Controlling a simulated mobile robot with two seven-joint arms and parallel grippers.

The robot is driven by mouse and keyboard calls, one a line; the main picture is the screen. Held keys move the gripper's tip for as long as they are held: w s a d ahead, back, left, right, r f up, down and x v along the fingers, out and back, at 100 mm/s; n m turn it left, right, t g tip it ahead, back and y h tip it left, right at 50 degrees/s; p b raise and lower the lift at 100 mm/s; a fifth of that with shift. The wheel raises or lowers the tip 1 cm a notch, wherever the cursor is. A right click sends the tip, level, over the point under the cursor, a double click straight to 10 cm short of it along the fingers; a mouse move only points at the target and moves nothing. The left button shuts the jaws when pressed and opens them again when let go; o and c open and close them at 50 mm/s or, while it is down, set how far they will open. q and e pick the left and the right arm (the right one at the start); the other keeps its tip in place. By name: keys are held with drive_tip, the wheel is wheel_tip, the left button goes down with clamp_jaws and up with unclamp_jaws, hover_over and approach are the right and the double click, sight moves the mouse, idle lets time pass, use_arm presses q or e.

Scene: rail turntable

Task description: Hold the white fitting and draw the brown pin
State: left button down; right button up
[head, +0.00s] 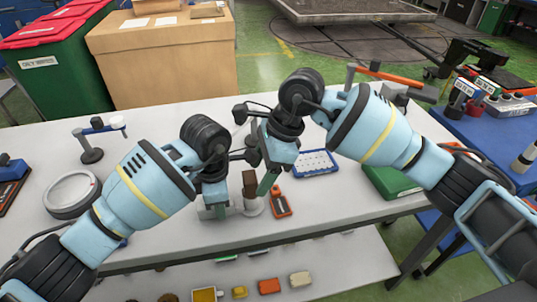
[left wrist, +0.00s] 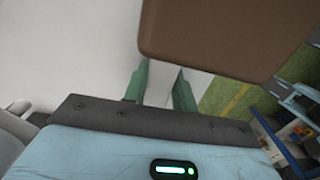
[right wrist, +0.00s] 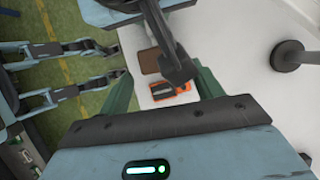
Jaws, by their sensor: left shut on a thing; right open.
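The white fitting (head: 231,205) stands near the front edge of the white table, partly hidden by my left gripper. My left gripper (head: 215,210) is shut on it; in the left wrist view, white shows between the green fingers (left wrist: 160,88). The brown pin (head: 250,182) stands upright just right of the left gripper, and its brown block fills the top of the left wrist view (left wrist: 215,35). My right gripper (head: 268,187) is open and empty, just right of the pin. In the right wrist view, the pin's brown top (right wrist: 150,61) shows beyond the fingers (right wrist: 165,88), partly covered by a dark part.
A white ring (head: 72,192) and a small stand (head: 92,153) are at left. Several small blocks lie on the lower shelf.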

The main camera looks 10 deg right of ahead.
drive_tip(key=shift+a+f, duration=0.25)
drive_tip(key=shift+f, duration=0.3)
drive_tip(key=shift+c, duration=0.4)
clamp_jaws()
drive_tip(key=shift+r, duration=0.1)
drive_tip(key=shift+r, duration=0.6)
